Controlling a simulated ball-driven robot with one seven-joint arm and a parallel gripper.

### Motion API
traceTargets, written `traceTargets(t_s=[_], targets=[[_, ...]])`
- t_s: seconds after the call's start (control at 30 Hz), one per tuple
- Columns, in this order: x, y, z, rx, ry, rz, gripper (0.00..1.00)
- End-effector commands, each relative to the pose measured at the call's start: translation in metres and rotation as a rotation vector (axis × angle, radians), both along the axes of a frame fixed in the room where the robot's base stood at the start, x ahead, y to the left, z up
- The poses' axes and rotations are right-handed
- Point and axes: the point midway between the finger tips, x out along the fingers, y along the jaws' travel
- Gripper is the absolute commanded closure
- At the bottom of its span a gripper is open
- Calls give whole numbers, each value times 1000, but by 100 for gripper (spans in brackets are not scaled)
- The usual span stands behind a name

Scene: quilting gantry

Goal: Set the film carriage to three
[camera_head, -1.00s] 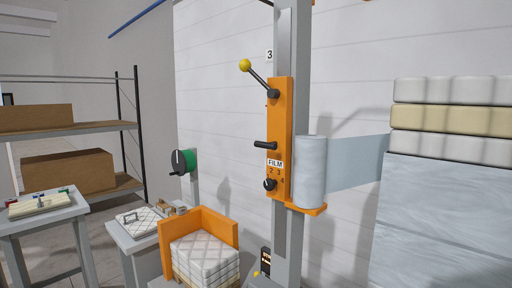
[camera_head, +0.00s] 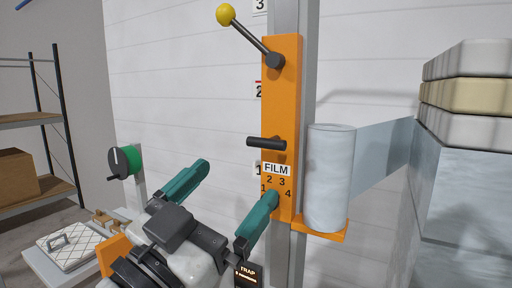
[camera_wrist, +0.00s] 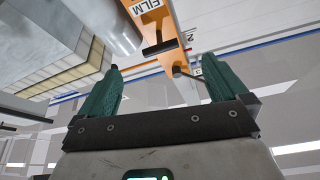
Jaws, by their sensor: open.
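The orange film carriage (camera_head: 283,85) sits on a grey upright post (camera_head: 288,18). It bears a yellow-balled lever (camera_head: 226,15) at the top, a black handle (camera_head: 265,143) midway, and a FILM label (camera_head: 277,169) with a dial numbered 1 to 4. The dial's knob is hidden behind my right finger. Scale marks 1, 2 and 3 (camera_head: 260,6) run beside the post. My gripper (camera_head: 238,181) is open and empty before the carriage's lower part. In the wrist view the handle (camera_wrist: 160,47) shows between and beyond my fingers (camera_wrist: 163,68); contact is not visible.
A film roll (camera_head: 331,175) stands on the carriage's right ledge, its film stretching to a wrapped stack (camera_head: 465,190) at right. A shelf rack (camera_head: 30,120) stands farther left.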

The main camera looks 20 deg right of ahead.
Motion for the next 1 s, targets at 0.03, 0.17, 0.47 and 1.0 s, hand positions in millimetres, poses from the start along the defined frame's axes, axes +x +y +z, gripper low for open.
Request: traceTargets(t_s=[0.03, 0.17, 0.47, 1.0], targets=[[3, -6, 5, 1, 1, -3, 0], [14, -25, 14, 1, 3, -5, 0], [38, -65, 32, 1, 5, -4, 0], [48, -79, 36, 2, 5, 0, 1]])
